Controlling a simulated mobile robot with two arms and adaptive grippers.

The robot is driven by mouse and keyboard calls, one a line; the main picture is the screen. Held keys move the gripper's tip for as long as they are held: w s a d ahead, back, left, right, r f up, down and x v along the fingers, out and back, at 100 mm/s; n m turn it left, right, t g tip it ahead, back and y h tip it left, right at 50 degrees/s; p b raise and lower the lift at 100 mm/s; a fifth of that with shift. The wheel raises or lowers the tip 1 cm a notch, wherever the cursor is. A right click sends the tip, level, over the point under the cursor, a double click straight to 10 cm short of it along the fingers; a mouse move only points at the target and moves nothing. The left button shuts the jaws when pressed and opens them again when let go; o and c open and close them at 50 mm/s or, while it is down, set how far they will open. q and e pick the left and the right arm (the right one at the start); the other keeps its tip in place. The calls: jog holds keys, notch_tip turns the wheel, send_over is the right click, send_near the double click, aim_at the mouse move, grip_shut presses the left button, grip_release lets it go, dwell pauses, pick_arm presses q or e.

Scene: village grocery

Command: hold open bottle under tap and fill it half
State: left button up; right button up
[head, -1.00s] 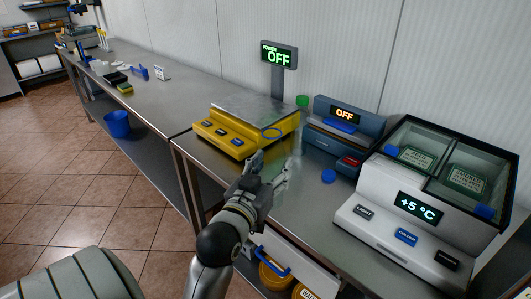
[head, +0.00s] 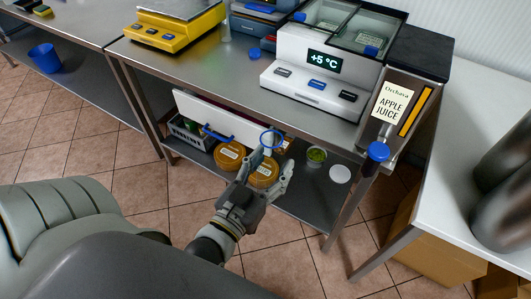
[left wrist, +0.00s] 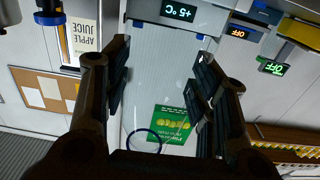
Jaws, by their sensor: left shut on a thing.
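My left gripper (head: 262,172) is shut around a clear bottle, above the floor in front of the lower shelf. The bottle's blue open rim (head: 271,131) shows above the fingers in the head view; the rim also shows in the left wrist view (left wrist: 133,147). Its clear walls are hard to make out and no liquid is visible in it. The apple juice dispenser (head: 395,103) stands at the counter's right end, with a blue tap (head: 378,152) at its front. The bottle is left of the tap and apart from it. My right gripper is not in view.
A white cooler (head: 300,75) stands left of the dispenser, and a yellow scale (head: 190,30) further left. A blue cap (head: 255,52) lies on the counter. The lower shelf holds tubs (head: 230,155) and a green-filled cup (head: 316,155). A white table (head: 465,100) stands at right.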

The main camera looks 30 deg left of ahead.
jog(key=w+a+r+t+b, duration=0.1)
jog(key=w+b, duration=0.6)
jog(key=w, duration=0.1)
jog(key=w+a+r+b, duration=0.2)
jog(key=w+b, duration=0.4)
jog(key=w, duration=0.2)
pick_arm(q)
jog(key=w+d+f+m+g+h+b, duration=0.25)
jog(key=d+f+h+b, duration=0.3)
jog(key=d+f, duration=0.45)
jog(key=w+d+f+m+g+h+b, duration=0.1)
jog(key=w+d+f+m+h+b, duration=0.25)
jog(key=d+f+b, duration=0.7)
pick_arm(e)
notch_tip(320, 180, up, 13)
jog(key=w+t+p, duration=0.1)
jog(key=p, duration=0.3)
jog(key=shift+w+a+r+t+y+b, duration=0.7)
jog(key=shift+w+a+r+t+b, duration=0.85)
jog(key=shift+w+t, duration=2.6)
pick_arm(q)
jog(key=w+a+p, duration=0.1)
jog(key=w+a, duration=0.1)
jog(key=w, duration=0.7)
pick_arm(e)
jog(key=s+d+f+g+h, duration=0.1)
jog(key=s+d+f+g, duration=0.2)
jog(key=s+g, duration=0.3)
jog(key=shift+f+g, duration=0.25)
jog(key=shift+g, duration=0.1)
